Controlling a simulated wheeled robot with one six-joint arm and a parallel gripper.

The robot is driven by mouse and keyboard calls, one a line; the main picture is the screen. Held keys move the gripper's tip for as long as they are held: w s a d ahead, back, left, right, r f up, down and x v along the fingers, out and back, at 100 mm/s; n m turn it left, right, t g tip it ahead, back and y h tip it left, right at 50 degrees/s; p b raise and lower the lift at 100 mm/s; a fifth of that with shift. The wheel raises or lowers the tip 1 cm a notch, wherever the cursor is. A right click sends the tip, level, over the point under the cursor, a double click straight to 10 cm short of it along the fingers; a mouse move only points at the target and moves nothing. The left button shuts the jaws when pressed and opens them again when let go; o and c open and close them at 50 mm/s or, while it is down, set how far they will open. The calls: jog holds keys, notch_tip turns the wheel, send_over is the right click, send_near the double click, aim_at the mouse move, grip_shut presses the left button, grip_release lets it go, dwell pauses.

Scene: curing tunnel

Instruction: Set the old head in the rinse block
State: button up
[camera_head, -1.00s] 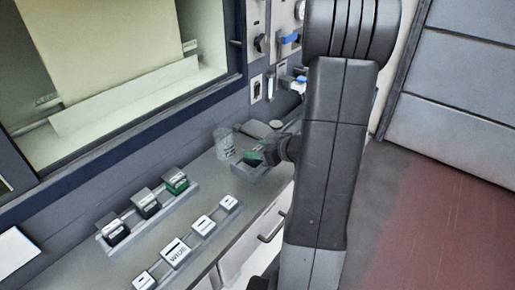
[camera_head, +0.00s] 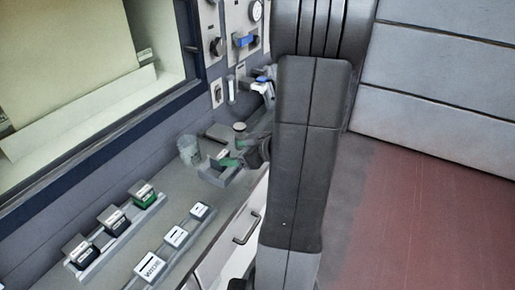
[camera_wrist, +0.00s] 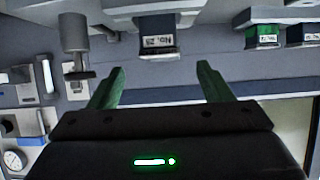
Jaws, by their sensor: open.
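My gripper (camera_wrist: 160,84) has two green fingers, spread apart with nothing between their tips. In the head view my gripper (camera_head: 244,150) is low over the back end of the counter. A dark head with a white label (camera_wrist: 157,41) is just ahead of the fingertips in the wrist view, roughly centred between them. It sits against a grey block (camera_wrist: 153,8), which I take to be the rinse block. That block (camera_head: 215,178) shows in the head view beside the gripper, partly hidden by it. The label is too small to read surely.
Several labelled heads (camera_head: 113,218) stand on a rail along the counter, one of them green (camera_head: 143,193). White label blocks (camera_head: 150,266) lie in front. A clear beaker (camera_head: 189,150) stands left of the grey block. Wall valves and a gauge (camera_head: 256,11) are behind. Open floor lies right.

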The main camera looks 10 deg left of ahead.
aim_at(221, 153)
jog(key=p+v, duration=0.1)
jog(key=v, duration=0.7)
jog(key=shift+r, duration=0.1)
jog(key=shift+b+x, duration=0.95)
jog(key=shift+x, duration=5.85)
